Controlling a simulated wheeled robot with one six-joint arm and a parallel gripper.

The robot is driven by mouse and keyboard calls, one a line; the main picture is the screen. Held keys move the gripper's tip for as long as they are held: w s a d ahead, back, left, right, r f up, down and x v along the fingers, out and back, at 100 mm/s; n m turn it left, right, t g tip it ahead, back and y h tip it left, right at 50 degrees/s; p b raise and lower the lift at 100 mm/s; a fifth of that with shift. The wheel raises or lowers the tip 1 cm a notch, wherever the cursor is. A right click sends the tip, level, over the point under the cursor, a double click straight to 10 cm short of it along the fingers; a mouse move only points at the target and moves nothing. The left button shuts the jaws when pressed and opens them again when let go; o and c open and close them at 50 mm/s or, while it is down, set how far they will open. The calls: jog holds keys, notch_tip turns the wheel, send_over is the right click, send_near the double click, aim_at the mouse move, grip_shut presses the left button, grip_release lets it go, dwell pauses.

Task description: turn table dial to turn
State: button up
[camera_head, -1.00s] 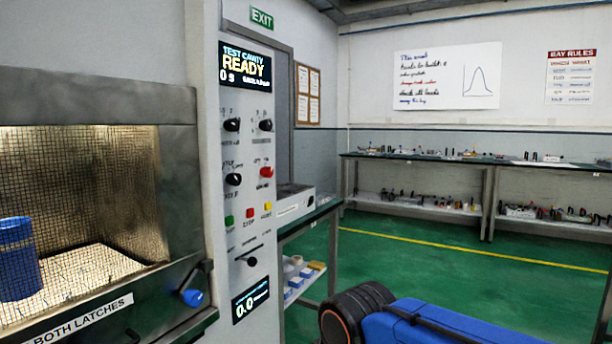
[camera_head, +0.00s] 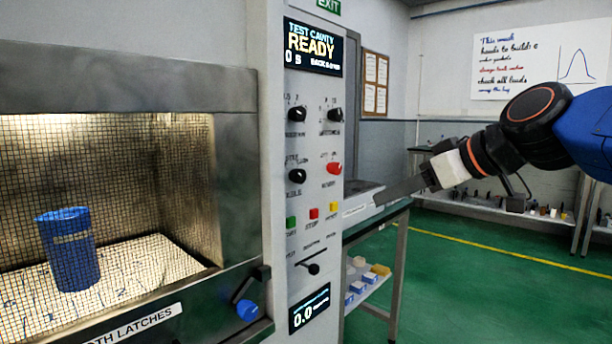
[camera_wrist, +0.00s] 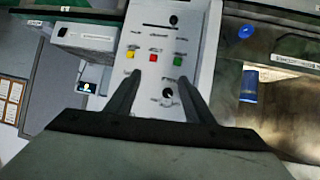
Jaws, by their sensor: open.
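The control panel (camera_head: 276,215) carries several dials: a black upper left dial (camera_head: 297,115), a black upper right dial (camera_head: 335,115), a black lower left dial (camera_head: 297,176) and a red lower right dial (camera_head: 333,168). Their labels are too small to read. My gripper (camera_head: 380,196) is open and empty, right of the panel and pointing at it, apart from the dials. In the wrist view the panel appears upside down. The lower left dial (camera_wrist: 168,95) shows there between the fingers of my gripper (camera_wrist: 160,80), nearer the right finger. The red dial is hidden there.
The green button (camera_head: 291,222), red button (camera_head: 314,213) and yellow button (camera_head: 333,207) sit below the dials. A black lever (camera_head: 313,268) is lower. Left is the meshed cavity with a blue container (camera_head: 70,250) and a blue-knobbed latch (camera_head: 247,310). A side bench (camera_head: 385,222) stands behind.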

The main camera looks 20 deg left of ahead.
jog(key=w+a+r+n+y, duration=0.1)
jog(key=a+r+n+y, duration=0.1)
jog(key=a+r, duration=0.55)
send_near(302, 175)
jog(key=shift+n+g, duration=0.3)
jog(key=x, duration=0.9)
jog(key=shift+w, duration=0.15)
jog(key=c, duration=1)
